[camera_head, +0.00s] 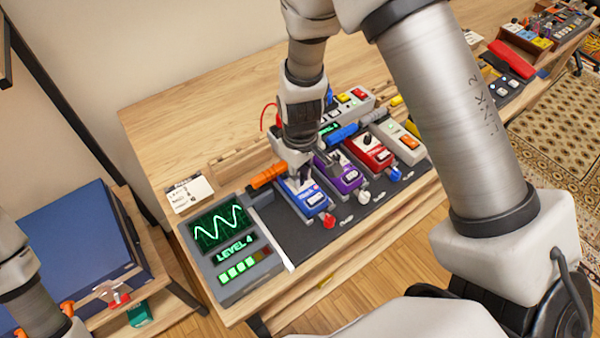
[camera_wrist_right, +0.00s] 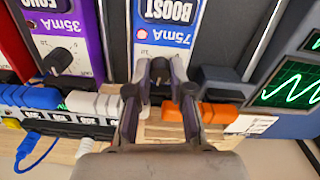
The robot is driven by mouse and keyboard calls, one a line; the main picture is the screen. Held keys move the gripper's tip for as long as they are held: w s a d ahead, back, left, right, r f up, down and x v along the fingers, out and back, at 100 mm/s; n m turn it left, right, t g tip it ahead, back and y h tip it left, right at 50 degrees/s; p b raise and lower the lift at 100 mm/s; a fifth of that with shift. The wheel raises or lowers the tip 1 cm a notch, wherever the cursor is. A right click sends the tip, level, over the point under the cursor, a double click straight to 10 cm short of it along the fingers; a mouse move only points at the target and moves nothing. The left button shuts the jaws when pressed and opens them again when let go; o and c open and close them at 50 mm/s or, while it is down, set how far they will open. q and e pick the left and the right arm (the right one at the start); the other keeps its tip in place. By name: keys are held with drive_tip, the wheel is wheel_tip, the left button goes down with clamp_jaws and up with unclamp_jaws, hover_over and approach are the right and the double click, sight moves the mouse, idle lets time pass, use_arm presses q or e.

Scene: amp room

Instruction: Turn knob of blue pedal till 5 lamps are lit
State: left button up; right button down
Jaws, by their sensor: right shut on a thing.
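The blue pedal (camera_head: 309,200) stands at the left end of the pedal row in the head view. In the wrist view the blue pedal (camera_wrist_right: 170,38) reads "BOOST" and "75mA", with a small red light. My right gripper (camera_head: 298,177) points down at its far end. In the wrist view the right gripper (camera_wrist_right: 161,75) is shut on the pedal's dark knob (camera_wrist_right: 160,70), mostly hidden between the fingertips. The meter (camera_head: 226,248) reads "LEVEL 4"; several of its lamps (camera_head: 240,268) are lit green and the rightmost is dark. My left gripper is outside the frames.
A purple pedal (camera_head: 343,180) and a red pedal (camera_head: 369,153) stand right of the blue one. An orange plug (camera_head: 267,176) and a blue plug (camera_head: 342,135) lie close to the gripper. The wooden table (camera_head: 190,125) is clear at the back left.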

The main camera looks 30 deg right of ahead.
drive_tip(key=shift+s+f+m+p, duration=0.1)
drive_tip(key=shift+s+m+p, duration=0.1)
drive_tip(key=shift+m+p, duration=0.8)
idle(0.4)
drive_tip(key=shift+m+p, duration=1.05)
drive_tip(key=shift+m, duration=0.95)
drive_tip(key=c, duration=1)
unclamp_jaws()
drive_tip(key=shift+w, duration=0.15)
drive_tip(key=shift+r, duration=0.25)
wheel_tip(320, 180, up, 12)
drive_tip(key=shift+f, duration=0.25)
